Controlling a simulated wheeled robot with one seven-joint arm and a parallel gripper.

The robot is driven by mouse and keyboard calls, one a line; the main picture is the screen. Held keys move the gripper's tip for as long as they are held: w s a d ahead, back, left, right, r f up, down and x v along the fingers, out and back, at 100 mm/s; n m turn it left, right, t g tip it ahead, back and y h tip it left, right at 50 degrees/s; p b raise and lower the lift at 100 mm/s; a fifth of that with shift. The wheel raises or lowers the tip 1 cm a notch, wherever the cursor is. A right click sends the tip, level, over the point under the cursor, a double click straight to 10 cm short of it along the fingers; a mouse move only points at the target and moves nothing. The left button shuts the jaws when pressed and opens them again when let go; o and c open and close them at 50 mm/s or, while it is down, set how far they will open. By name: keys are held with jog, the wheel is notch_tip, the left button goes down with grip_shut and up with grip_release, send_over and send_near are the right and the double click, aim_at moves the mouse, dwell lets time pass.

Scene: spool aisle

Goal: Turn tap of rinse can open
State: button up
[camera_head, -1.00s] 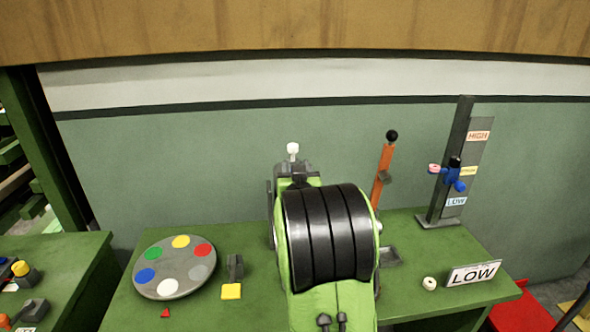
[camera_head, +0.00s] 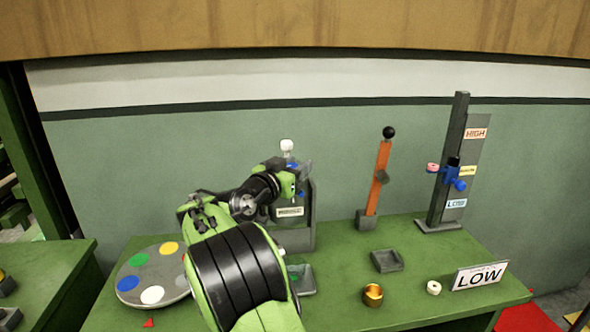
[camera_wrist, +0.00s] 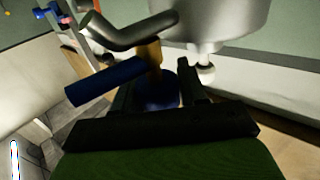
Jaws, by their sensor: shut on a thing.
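The rinse can shows in the wrist view as a rounded silver body (camera_wrist: 225,18) at the top. A brass stem (camera_wrist: 152,58) stands beside a bent grey pipe, with a blue tap handle (camera_wrist: 105,82) reaching out to the left. My gripper (camera_wrist: 157,90) has its dark fingers on either side of the blue part at the stem and is shut on the tap. In the head view my gripper (camera_head: 292,184) is at the grey stand with a label (camera_head: 290,212); my arm hides most of the can. Small bits of blue show beside my gripper.
A colour disc (camera_head: 152,295) lies left, partly behind my arm.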

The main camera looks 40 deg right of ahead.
dwell(0.5)
jog(key=o, duration=1)
jog(key=shift+f, duration=0.1)
jog(key=shift+c, duration=0.2)
jog(key=v, duration=1.5)
jog(key=shift+a, duration=0.4)
jog(key=shift+d, duration=0.15)
